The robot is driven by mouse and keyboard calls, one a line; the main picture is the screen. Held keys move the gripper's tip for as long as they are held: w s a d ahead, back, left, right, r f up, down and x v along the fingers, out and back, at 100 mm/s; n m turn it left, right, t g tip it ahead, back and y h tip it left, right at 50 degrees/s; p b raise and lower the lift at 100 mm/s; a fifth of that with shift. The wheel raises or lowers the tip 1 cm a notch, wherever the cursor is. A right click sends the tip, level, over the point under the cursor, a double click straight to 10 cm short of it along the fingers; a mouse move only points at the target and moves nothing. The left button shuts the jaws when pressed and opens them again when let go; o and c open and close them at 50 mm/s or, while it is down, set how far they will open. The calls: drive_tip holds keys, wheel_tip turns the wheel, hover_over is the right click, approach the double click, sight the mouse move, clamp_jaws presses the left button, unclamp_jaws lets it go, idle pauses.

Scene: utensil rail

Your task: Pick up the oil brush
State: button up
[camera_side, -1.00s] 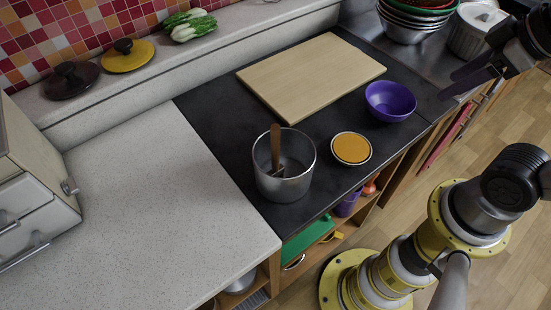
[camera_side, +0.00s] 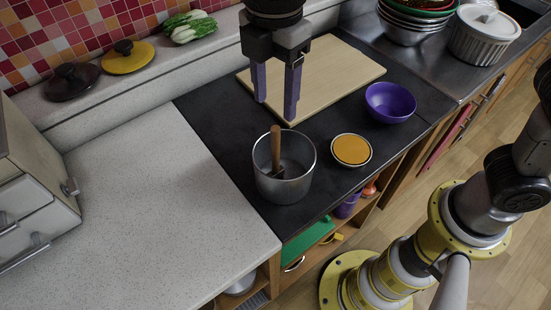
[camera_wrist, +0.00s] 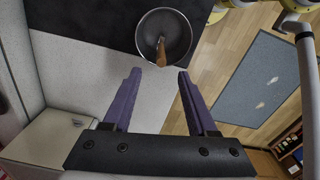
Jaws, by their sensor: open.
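The oil brush (camera_side: 276,148) has a wooden handle and leans upright inside a grey metal pot (camera_side: 299,187) on the dark counter. Its lower end sits low in the pot. In the wrist view the brush (camera_wrist: 162,54) shows inside the round pot (camera_wrist: 188,40), ahead of the fingertips. My gripper (camera_side: 276,110) has two purple fingers pointing down, spread apart with nothing between them. In the side view it hangs above the counter, with its fingers in front of the cutting board and above the pot. In the wrist view the open fingers (camera_wrist: 158,75) frame the space just short of the pot.
A bowl of orange sauce (camera_side: 351,150) stands right of the pot. A purple bowl (camera_side: 390,102) and a wooden cutting board (camera_side: 345,67) lie behind. The speckled white counter (camera_side: 150,210) at left is clear. Lids (camera_side: 127,56) and greens (camera_side: 190,27) sit on the back ledge.

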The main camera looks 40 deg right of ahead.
sight(275, 153)
drive_tip(key=shift+s+a+f, duration=0.2)
drive_tip(key=shift+f, duration=0.15)
wheel_tip(275, 153, down, 13)
drive_tip(key=shift+w+d+f, duration=0.1)
drive_tip(key=shift+d, duration=0.05)
clamp_jaws()
idle(0.4)
